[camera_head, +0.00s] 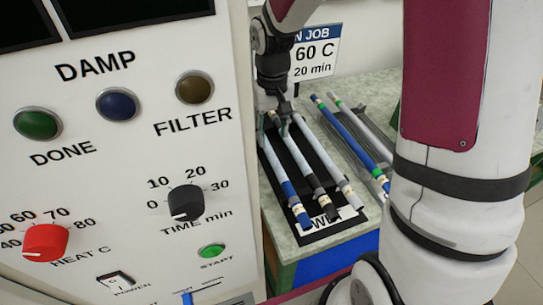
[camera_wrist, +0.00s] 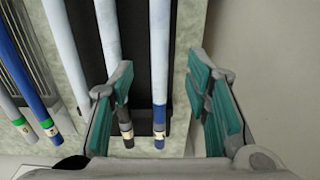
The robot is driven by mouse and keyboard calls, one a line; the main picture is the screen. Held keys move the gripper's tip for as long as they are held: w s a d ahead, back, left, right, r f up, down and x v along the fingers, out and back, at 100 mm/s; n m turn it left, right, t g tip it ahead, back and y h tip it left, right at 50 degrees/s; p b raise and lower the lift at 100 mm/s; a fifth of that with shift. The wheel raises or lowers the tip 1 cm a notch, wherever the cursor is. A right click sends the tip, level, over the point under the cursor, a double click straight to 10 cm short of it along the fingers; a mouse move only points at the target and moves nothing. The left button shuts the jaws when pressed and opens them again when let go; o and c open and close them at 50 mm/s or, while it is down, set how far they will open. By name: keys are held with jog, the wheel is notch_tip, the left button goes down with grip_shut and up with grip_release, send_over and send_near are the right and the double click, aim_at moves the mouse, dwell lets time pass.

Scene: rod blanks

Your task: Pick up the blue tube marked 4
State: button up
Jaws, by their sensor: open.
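My gripper (camera_head: 277,115) is open over the far end of a black tray (camera_head: 272,158). In the wrist view its fingers (camera_wrist: 160,75) stand apart on either side of a pale tube with a blue end (camera_wrist: 160,113); this tube also shows in the head view (camera_head: 288,190). I cannot tell how far above it the fingers are. A wholly blue tube with green bands (camera_head: 345,134) lies on a separate rack to the right; it shows at left in the wrist view (camera_wrist: 32,92). No number on any tube is readable.
On the black tray lie a pale tube with a black end (camera_head: 315,187) and another pale tube (camera_head: 325,155). A pale tube with a green band (camera_head: 362,128) lies beside the blue one. A control panel (camera_head: 140,190) stands close at left. A sign (camera_head: 317,55) stands behind.

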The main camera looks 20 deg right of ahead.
aim_at(272, 155)
notch_tip(272, 155, down, 8)
jog(key=shift+f, duration=0.1)
dwell(0.4)
jog(key=shift+c, duration=0.6)
grip_shut()
